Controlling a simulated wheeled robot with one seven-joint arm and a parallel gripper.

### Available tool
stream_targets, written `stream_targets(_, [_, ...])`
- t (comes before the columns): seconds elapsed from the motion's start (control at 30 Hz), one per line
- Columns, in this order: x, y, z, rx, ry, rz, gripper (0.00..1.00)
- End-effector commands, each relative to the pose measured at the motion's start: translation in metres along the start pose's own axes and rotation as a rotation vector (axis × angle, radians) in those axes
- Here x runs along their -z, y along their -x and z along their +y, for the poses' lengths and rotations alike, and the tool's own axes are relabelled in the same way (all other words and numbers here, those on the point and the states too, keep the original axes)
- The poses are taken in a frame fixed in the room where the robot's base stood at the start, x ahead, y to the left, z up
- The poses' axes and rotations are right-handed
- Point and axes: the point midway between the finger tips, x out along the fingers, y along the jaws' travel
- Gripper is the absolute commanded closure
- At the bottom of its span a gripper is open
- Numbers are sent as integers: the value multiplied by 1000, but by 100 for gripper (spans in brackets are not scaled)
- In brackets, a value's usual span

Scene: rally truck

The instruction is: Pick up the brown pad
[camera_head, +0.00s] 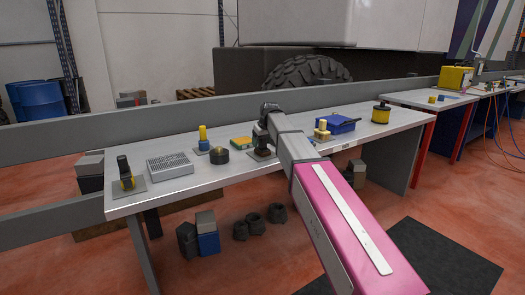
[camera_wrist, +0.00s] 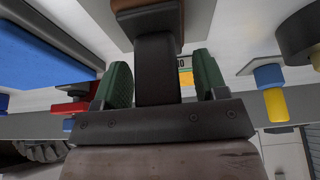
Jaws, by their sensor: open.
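In the wrist view, a brown piece (camera_wrist: 152,18), which I take for the brown pad, shows at the top edge, partly cut off. A dark upright part (camera_wrist: 157,75) joins it and reaches between my fingers. My gripper (camera_wrist: 163,78) is open, with one green-faced finger on each side of this dark part. I cannot tell whether either finger touches it. In the head view, my gripper (camera_head: 264,128) points down over a dark object (camera_head: 262,151) on a grey plate on the table. My arm and gripper hide much of it, and its brown part cannot be made out there.
The long grey table (camera_head: 195,183) holds a vented grey box (camera_head: 170,165), a black round piece (camera_head: 219,155), a yellow-and-blue piece (camera_head: 203,138), a green-and-yellow block (camera_head: 241,143), a blue case (camera_head: 338,123) and a yellow spool (camera_head: 381,113). A truck wheel (camera_head: 308,71) stands behind.

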Motion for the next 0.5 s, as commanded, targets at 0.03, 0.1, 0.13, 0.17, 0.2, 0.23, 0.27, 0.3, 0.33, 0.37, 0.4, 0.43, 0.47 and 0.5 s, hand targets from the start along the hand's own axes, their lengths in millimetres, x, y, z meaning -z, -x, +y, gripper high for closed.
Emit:
stream_targets(0.03, [0,0,0,0,0,0,34])
stream_targets(0.1, [0,0,0,0,0,0,44])
stream_targets(0.13, [0,0,0,0,0,0,54])
stream_targets(0.17, [0,0,0,0,0,0,63])
stream_targets(0.2, [0,0,0,0,0,0,76])
stream_targets(0.23, [0,0,0,0,0,0,86])
stream_targets(0.27, [0,0,0,0,0,0,95])
stream_targets(0.3, [0,0,0,0,0,0,95])
stream_targets(0.33, [0,0,0,0,0,0,95])
stream_targets(0.37, [0,0,0,0,0,0,95])
stream_targets(0.4, [0,0,0,0,0,0,95])
stream_targets(0.43, [0,0,0,0,0,0,95])
stream_targets(0.47, [0,0,0,0,0,0,95])
stream_targets(0.5, [0,1,0,0,0,0,95])
